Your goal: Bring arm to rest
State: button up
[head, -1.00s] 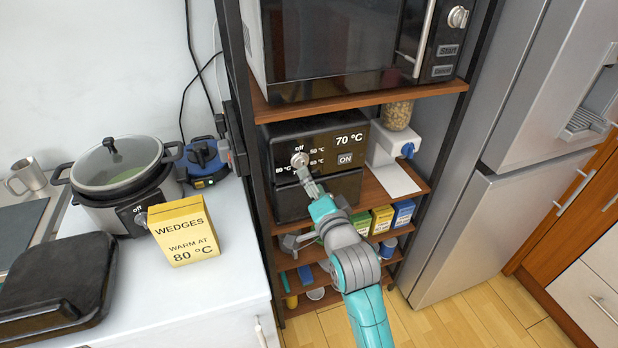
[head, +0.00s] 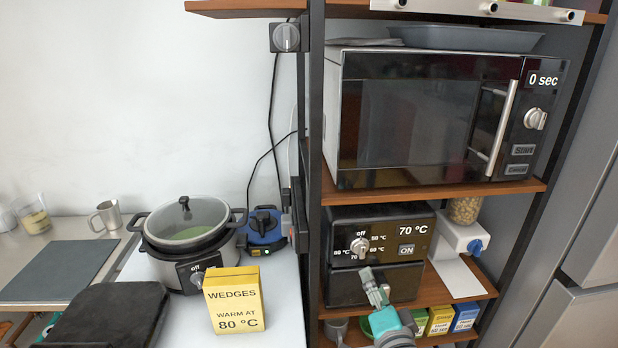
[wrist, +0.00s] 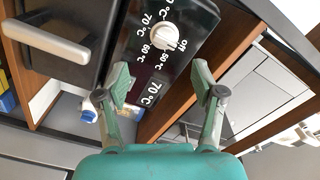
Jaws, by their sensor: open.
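My gripper (head: 376,290) is in front of the lower part of a black appliance (head: 342,226) on the shelf, below its dial (head: 360,247). In the wrist view my gripper (wrist: 160,85) is open, its two fingers apart with nothing between them. The dial (wrist: 164,28) shows beyond the fingertips, apart from them. The appliance's display reads 70 °C and it has an ON button (head: 407,249). My arm reaches up from the bottom edge of the head view.
A microwave (head: 415,115) stands on the shelf above. Small boxes (head: 440,320) stand on the shelf below. On the counter at left are a slow cooker (head: 187,240), a yellow wedges box (head: 234,300) and a black closed appliance (head: 108,312). A fridge (head: 560,270) stands at right.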

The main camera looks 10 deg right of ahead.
jog(key=s+f+n+g, duration=0.1)
jog(key=s+f+n, duration=0.2)
jog(key=s+f, duration=0.6)
jog(key=s+f+n+g, duration=0.1)
jog(key=s+f+n, duration=0.35)
jog(key=s, duration=0.85)
jog(key=s+n+g, duration=0.1)
jog(key=s+n, duration=0.3)
jog(key=s, duration=1.9)
jog(key=shift+s+f+n, duration=0.1)
jog(key=shift+n, duration=0.15)
